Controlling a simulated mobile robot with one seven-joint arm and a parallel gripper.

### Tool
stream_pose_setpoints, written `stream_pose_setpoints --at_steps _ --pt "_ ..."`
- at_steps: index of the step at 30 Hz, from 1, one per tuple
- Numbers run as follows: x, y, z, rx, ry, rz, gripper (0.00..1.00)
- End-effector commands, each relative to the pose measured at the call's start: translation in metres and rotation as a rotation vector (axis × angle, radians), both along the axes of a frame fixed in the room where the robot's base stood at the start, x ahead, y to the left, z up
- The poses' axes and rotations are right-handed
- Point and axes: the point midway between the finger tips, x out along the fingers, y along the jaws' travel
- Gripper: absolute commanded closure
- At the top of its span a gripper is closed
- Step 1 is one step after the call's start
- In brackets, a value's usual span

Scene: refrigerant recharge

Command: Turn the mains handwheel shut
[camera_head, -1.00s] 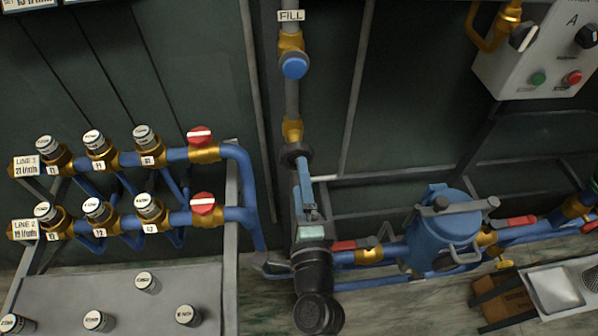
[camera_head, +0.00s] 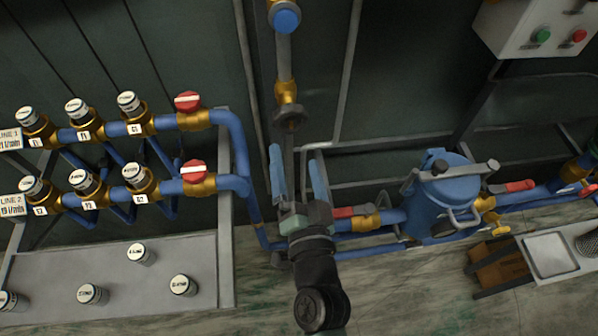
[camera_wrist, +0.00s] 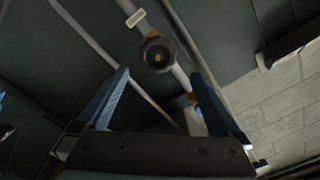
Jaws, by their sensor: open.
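A dark round handwheel (camera_head: 290,117) sits on the vertical pipe, below a brass fitting (camera_head: 286,92), in the head view. It also shows in the wrist view as a black wheel (camera_wrist: 157,54) with a brass-coloured centre, beyond the fingertips and roughly between their lines. My gripper (camera_head: 296,153) has two blue fingers spread apart, with nothing between them. In the head view it is just below the handwheel in the picture; the wrist view (camera_wrist: 160,73) shows a gap between the fingers and the wheel. No contact with the wheel shows.
Two blue pipe lines with red-and-white valve knobs (camera_head: 188,102) are at the left. A blue vessel (camera_head: 441,195) and red-handled valves (camera_head: 512,187) are at the right. A grey frame bar (camera_head: 347,80) runs close to the vertical pipe. A control box (camera_head: 525,30) is upper right.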

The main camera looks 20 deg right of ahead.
Motion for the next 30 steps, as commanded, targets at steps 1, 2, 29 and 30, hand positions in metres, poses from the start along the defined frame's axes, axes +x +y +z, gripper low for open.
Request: stream_pose_setpoints --at_steps 1,2,29,30 --pt "-0.003 0.000 -0.004 -0.139 0.038 -0.004 0.00" --pt "-0.004 0.000 -0.004 -0.221 0.061 -0.005 0.00" --pt "0.044 -0.016 0.001 -0.711 0.204 -0.014 0.00" --pt "0.048 -0.017 0.002 -0.711 0.204 -0.014 0.00"
